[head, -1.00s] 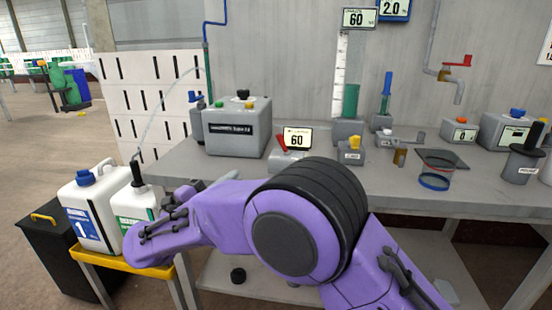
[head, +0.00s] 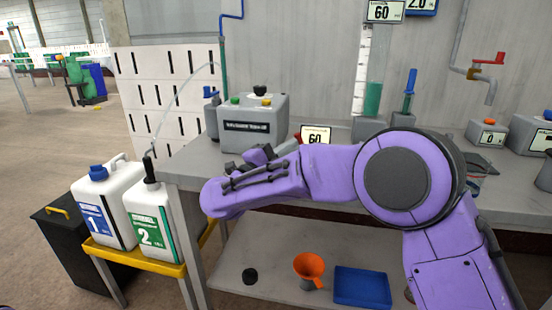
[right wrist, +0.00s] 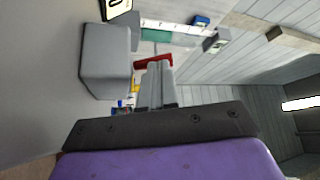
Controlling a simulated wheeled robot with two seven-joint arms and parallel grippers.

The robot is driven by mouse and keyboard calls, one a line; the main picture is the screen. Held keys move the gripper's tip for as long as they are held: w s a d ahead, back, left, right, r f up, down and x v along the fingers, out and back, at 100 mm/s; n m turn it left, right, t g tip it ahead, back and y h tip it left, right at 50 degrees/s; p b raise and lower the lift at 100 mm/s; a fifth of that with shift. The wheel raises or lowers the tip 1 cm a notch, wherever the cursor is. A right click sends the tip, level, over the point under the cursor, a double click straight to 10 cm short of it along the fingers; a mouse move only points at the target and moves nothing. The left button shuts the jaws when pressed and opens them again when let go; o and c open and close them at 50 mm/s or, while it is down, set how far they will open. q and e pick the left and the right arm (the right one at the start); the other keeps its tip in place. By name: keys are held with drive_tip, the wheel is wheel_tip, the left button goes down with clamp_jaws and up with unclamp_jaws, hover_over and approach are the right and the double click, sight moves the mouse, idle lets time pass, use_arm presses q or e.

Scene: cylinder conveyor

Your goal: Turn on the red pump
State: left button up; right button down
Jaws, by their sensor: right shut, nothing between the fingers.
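The red pump is a small grey unit with a red lever (head: 298,138) and a display reading 60 (head: 316,134), on the bench beside the large grey box. In the head view my right arm hides most of it. In the right wrist view its red lever (right wrist: 153,62) lies just past my fingertips, with the grey body (right wrist: 105,60) to the left. My right gripper (head: 289,149) is shut and empty, its tips close to the lever; contact cannot be told. My left gripper is not in view.
A large grey box (head: 253,122) with several coloured knobs stands to the left. White canisters (head: 107,203) stand on a yellow-edged stand. An orange funnel (head: 309,268) and a blue tray (head: 361,286) are on the lower shelf. A red-handled tap (head: 488,59) is on the wall.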

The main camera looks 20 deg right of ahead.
drive_tip(key=shift+w+d+r, duration=0.1)
drive_tip(key=shift+d, duration=0.2)
drive_tip(key=shift+a, duration=0.1)
drive_tip(key=shift+w, duration=0.1)
